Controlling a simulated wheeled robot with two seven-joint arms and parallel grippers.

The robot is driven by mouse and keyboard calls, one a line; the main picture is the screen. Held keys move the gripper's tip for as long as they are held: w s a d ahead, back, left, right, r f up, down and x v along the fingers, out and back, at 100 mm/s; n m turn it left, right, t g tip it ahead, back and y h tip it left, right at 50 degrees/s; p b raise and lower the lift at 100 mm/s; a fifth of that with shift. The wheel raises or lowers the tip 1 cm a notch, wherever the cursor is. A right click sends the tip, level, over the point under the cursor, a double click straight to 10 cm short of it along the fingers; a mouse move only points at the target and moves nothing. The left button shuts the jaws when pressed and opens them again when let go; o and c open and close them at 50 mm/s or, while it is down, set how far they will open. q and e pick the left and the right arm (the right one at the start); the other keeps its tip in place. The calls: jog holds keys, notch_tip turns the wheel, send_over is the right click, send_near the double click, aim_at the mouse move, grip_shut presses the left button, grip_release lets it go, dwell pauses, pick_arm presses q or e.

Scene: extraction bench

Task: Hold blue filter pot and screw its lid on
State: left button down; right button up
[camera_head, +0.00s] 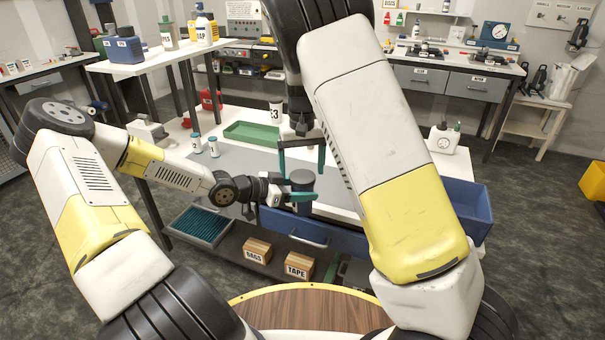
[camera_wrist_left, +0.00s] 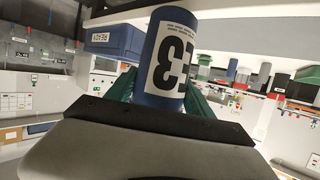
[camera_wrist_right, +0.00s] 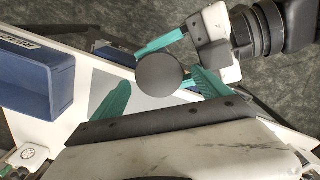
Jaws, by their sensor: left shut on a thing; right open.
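The blue filter pot (camera_wrist_left: 172,60) shows in the left wrist view with a white label marked with a 3. My left gripper (camera_head: 292,194) is shut on it and holds it upright at the bench's front edge. A dark grey round lid (camera_wrist_right: 159,73) covers its top in the right wrist view, and its dark top (camera_head: 302,176) shows in the head view. I cannot tell how tightly the lid sits. My right gripper (camera_head: 301,158) is open, pointing down above the pot; its fingers (camera_wrist_right: 160,94) are apart with nothing between them touching.
A blue bin (camera_head: 468,205) is at the bench's right end. A green tray (camera_head: 251,132), a white container marked with a 3 (camera_head: 276,112) and two small bottles (camera_head: 205,146) stand behind. Boxes (camera_head: 298,266) lie on the lower shelf.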

notch_tip(320, 180, up, 2)
jog(key=shift+r, duration=0.1)
jog(key=shift+c, duration=0.4)
jog(key=shift+c, duration=1)
jog(key=shift+r+n, duration=0.3)
jog(key=shift+n, duration=0.7)
jog(key=r+n, duration=0.1)
jog(key=n, duration=0.1)
jog(key=shift+d+r+n, duration=0.1)
jog(key=shift+r+n, duration=0.1)
jog(key=shift+n, duration=0.1)
jog(key=shift+r+n, duration=0.7)
jog(key=shift+n, duration=0.3)
